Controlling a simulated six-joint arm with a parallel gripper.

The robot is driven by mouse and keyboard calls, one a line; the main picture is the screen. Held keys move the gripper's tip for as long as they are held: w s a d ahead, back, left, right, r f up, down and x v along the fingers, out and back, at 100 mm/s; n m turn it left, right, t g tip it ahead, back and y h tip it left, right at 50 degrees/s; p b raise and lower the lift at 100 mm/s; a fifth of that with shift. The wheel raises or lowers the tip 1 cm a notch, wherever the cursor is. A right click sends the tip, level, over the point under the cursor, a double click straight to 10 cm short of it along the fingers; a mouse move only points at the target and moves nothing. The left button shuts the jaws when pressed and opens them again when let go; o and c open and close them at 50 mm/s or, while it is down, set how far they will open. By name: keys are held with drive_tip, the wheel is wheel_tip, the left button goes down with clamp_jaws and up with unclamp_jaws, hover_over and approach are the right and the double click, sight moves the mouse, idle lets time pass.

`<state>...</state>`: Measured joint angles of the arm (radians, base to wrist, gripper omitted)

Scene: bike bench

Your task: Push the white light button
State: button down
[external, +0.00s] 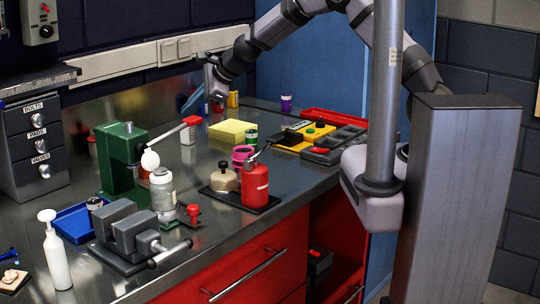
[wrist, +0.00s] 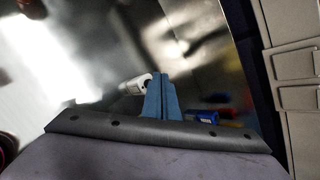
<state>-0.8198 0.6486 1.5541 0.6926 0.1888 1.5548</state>
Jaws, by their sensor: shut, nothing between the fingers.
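A pale wall rail (external: 130,59) runs along the back wall above the bench. It carries two pale switch plates, a left one (external: 168,51) and a right one (external: 184,47). I cannot tell which one is the white light button. In the wrist view the rail (wrist: 283,25) is at the right edge, with two raised plates, one upper (wrist: 290,62) and one lower (wrist: 300,97). My gripper (external: 186,110) points down over the back of the bench, below and in front of the plates. Its blue fingers (wrist: 160,76) are together and empty, apart from the rail.
A white-labelled bottle (external: 187,135) and a blue-labelled one (external: 203,106) stand close to my fingers. A yellow pad (external: 232,131) lies to the right. A green press (external: 122,160) stands further left.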

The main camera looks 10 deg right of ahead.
drive_tip(key=shift+f, duration=0.15)
idle(0.4)
drive_tip(key=shift+f+b, duration=0.35)
drive_tip(key=shift+f, duration=0.1)
idle(0.6)
drive_tip(key=shift+r, duration=0.2)
drive_tip(key=shift+r+p, duration=0.4)
drive_tip(key=shift+p, duration=0.2)
drive_tip(key=shift+r, duration=0.1)
wheel_tip(320, 180, up, 6)
drive_tip(key=p, duration=0.6)
idle(0.4)
